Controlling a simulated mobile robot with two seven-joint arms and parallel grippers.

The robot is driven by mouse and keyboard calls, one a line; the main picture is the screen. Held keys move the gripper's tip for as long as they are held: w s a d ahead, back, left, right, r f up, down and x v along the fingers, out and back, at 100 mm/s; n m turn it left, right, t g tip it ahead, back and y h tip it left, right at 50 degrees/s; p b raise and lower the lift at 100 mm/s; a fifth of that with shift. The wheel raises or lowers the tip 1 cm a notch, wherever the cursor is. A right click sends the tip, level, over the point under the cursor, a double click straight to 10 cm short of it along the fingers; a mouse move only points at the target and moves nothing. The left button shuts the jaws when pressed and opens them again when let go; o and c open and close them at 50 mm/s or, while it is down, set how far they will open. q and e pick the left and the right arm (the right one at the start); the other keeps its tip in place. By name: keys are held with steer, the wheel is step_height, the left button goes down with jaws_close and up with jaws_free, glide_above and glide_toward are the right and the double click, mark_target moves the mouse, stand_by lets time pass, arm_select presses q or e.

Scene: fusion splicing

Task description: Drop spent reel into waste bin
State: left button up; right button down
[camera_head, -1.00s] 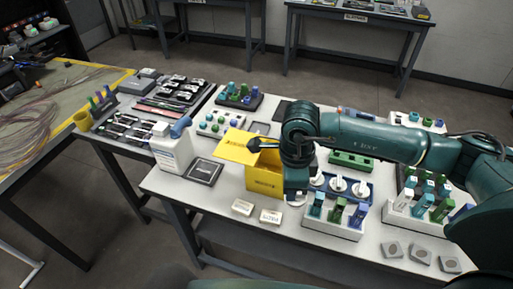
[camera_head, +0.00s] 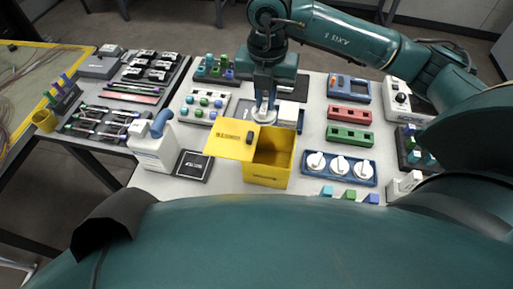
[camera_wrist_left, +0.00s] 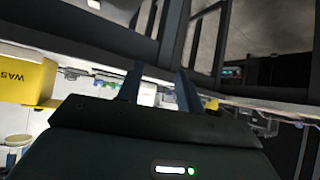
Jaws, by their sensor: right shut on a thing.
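The yellow waste bin (camera_head: 268,178) stands on the table with its lid (camera_head: 229,144) folded open to the left. My right gripper (camera_head: 264,102) points down just behind the bin and is shut on a white reel (camera_head: 263,114). The reel is beyond the bin's back edge in the picture; its exact height cannot be told. In the left wrist view the bin (camera_wrist_left: 24,78) shows at the left edge. My left gripper (camera_wrist_left: 160,88) has its two fingers apart with nothing between them; it cannot be made out in the head view.
A blue tray (camera_head: 317,179) with three white reels is right of the bin. Green (camera_head: 349,136) and red (camera_head: 349,115) blocks lie behind it. A white bottle (camera_head: 152,152) and a dark pad (camera_head: 193,166) are left of the bin. My own teal body covers the front.

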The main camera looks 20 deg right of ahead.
steer(key=shift+f+b, duration=1.6)
steer(key=shift+f, duration=1.3)
steer(key=c, duration=1.4)
jaws_free()
steer(key=shift+o, duration=0.2)
steer(key=shift+r, duration=0.1)
step_height(320, 180, up, 13)
steer(key=shift+r, duration=0.1)
steer(key=shift+s, duration=0.1)
